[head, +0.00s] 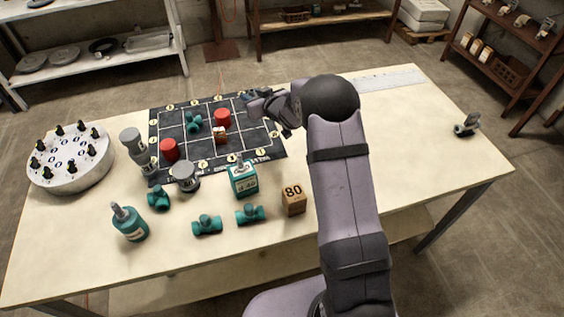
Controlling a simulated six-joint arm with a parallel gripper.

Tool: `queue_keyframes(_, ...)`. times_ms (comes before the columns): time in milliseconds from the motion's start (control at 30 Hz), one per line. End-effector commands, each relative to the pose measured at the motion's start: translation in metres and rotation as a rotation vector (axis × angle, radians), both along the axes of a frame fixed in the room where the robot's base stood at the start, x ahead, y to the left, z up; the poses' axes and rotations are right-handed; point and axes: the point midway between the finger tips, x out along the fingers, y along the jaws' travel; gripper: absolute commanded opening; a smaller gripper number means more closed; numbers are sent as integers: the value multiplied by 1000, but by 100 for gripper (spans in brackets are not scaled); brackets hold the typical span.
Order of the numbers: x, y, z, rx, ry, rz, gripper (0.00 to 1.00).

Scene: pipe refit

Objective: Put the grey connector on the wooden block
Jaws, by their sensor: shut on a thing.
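My gripper (258,103) is over the right edge of the dark gridded mat. It is shut on a small dark grey piece (249,96), mostly hidden by the fingers. The piece may be the grey connector, but its shape cannot be made out. The wooden block (293,200), marked 80, stands near the front edge of the table, left of my arm. Its top is bare. My gripper is well behind it, apart from it.
The gridded mat (195,150) holds red cylinders (222,118) and a teal fitting (194,122). Teal tees (207,225), a teal bottle (130,224) and a teal block (243,180) stand in front. A grey fitting (467,126) is far right. Table right of my arm is mostly clear.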

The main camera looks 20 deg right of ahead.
Motion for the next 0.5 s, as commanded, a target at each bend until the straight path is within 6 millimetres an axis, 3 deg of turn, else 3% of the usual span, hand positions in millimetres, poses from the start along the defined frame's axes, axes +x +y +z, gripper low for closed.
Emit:
queue_keyframes(267,0,-102,44,-2,-6,-148,5)
queue_keyframes(500,-26,-208,87,-1,-4,-309,5)
